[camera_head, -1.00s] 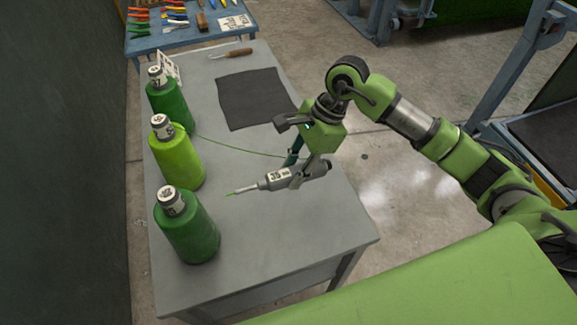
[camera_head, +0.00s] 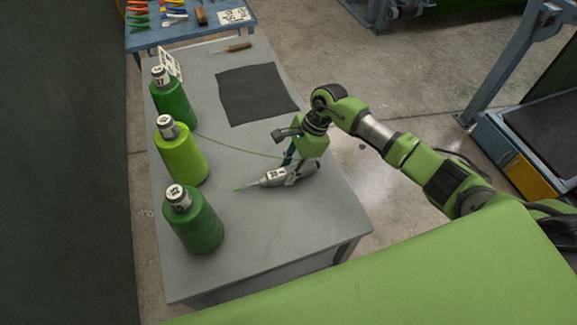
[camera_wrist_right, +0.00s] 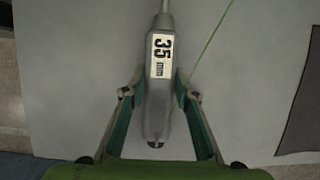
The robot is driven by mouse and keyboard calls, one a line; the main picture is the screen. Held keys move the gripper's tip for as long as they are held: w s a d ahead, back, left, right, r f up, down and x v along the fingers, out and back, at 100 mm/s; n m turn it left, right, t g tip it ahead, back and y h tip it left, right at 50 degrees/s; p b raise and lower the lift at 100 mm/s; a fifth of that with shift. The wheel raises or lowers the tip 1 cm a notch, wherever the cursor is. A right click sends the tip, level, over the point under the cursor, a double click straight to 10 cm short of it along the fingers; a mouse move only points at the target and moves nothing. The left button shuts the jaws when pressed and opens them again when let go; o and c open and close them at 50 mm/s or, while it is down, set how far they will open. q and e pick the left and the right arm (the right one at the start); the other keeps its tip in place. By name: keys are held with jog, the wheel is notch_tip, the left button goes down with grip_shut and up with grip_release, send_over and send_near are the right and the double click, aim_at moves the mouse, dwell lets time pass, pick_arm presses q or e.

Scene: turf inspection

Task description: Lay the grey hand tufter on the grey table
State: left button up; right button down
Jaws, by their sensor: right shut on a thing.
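The grey hand tufter (camera_head: 287,176) with a "35 mm" label is in my right gripper (camera_head: 292,172), at the right side of the grey table (camera_head: 268,226). Its needle points left and holds a green yarn end. In the right wrist view the tufter (camera_wrist_right: 159,95) lies between the two fingers of the gripper (camera_wrist_right: 158,103), with the table top behind it. It is at or very close to the table top; I cannot tell whether it touches. My left gripper is not in view.
Three green yarn cones (camera_head: 172,104) (camera_head: 180,155) (camera_head: 193,222) stand along the table's left side. A dark cloth (camera_head: 256,93) and a wooden-handled tool (camera_head: 236,48) lie toward the far end. A green yarn strand (camera_head: 238,147) crosses the table. Bare table shows at the front.

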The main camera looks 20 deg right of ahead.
jog(key=shift+f, duration=0.1)
jog(key=c, duration=1.6)
grip_release()
jog(key=shift+r, duration=0.2)
jog(key=b+v, duration=0.5)
jog(key=v, duration=0.5)
jog(key=shift+d+r, duration=0.25)
jog(key=shift+d, duration=0.05)
jog(key=shift+d+r, duration=0.15)
jog(key=shift+r, duration=0.4)
